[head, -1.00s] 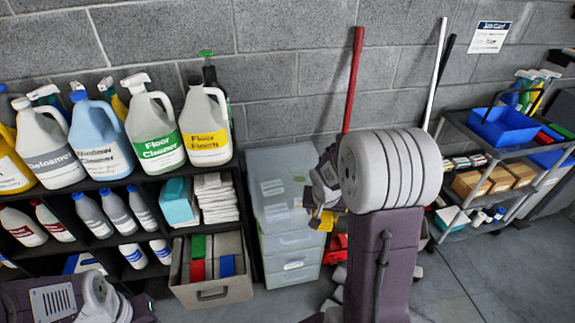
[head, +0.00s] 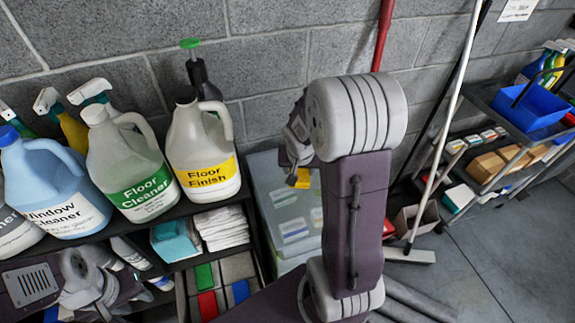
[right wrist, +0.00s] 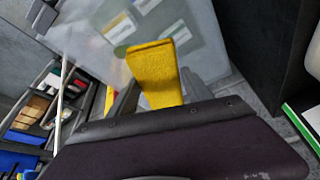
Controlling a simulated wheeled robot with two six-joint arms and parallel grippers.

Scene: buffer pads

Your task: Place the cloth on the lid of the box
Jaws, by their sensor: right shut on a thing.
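The yellow cloth (right wrist: 155,72) is folded into a strip and stands out from between the fingers of my right gripper (right wrist: 158,95), which is shut on it. In the head view a small part of the cloth (head: 303,178) shows below my right gripper (head: 298,158); my arm hides the rest. The box (head: 283,205) is a translucent plastic stack with a pale lid, and it also shows behind the cloth in the right wrist view (right wrist: 195,30). The cloth appears over the lid's right part; contact cannot be told. My left arm is at lower left, its fingers unclear.
A black shelf left of the box holds large bottles, including a Floor Finish jug (head: 203,150), and white folded cloths (head: 220,228). A grey bin with coloured items (head: 222,285) is below. A broom (head: 440,170) and a cart with a blue bin (head: 530,103) stand right.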

